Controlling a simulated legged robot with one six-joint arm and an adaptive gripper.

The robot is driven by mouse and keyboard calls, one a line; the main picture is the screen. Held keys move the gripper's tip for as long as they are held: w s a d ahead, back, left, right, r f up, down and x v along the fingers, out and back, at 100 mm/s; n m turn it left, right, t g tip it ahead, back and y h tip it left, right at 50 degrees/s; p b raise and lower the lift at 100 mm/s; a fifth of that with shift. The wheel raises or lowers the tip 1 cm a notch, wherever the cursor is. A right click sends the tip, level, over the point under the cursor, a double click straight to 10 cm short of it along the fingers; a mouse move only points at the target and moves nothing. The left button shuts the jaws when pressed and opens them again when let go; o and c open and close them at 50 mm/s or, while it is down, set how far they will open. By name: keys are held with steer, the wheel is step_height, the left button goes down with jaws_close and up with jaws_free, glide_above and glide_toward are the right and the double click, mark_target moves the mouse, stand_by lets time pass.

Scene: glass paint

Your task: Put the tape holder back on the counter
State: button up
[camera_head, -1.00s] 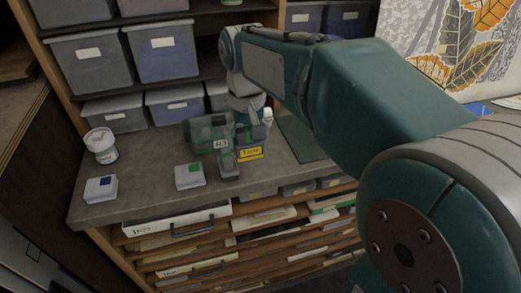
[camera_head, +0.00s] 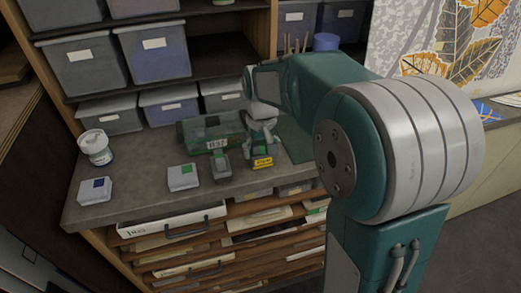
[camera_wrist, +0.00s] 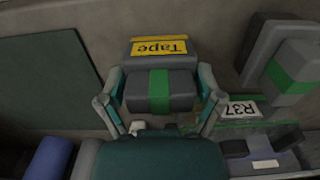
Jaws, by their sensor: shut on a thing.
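The tape holder is a grey block with a green stripe and a yellow "Tape" label. It shows in the wrist view (camera_wrist: 160,92) between my gripper's two fingers, and in the head view (camera_head: 263,152) over the right part of the grey counter (camera_head: 135,203). My gripper (camera_head: 262,138) is shut on it from above, with a finger on each side in the wrist view (camera_wrist: 160,80). The holder looks upright and at or close to the counter top; I cannot tell whether it touches.
A clear green box (camera_head: 205,132) labelled R37 and a grey dispenser (camera_head: 221,166) stand left of the holder. Two small white boxes, one green-marked (camera_head: 183,178) and one blue-marked (camera_head: 95,191), and a white jar (camera_head: 96,148) stand farther left. A dark green mat (camera_wrist: 45,90) lies beside the holder.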

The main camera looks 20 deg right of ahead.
mark_target(258, 144)
steer(key=o, duration=1)
steer(key=shift+a, duration=0.5)
steer(key=shift+d+r, duration=0.2)
steer(key=shift+r, duration=0.25)
step_height(258, 144, up, 10)
steer(key=shift+a+r, duration=0.1)
steer(key=shift+r, duration=0.4)
steer(key=shift+s+r, duration=0.15)
steer(key=shift+s, duration=0.05)
steer(key=s+f+t, duration=0.2)
steer(key=s, duration=0.8)
steer(key=s+f+t, duration=0.3)
steer(key=s, duration=0.7)
steer(key=shift+s+f+t, duration=0.25)
steer(key=shift+s+t, duration=0.05)
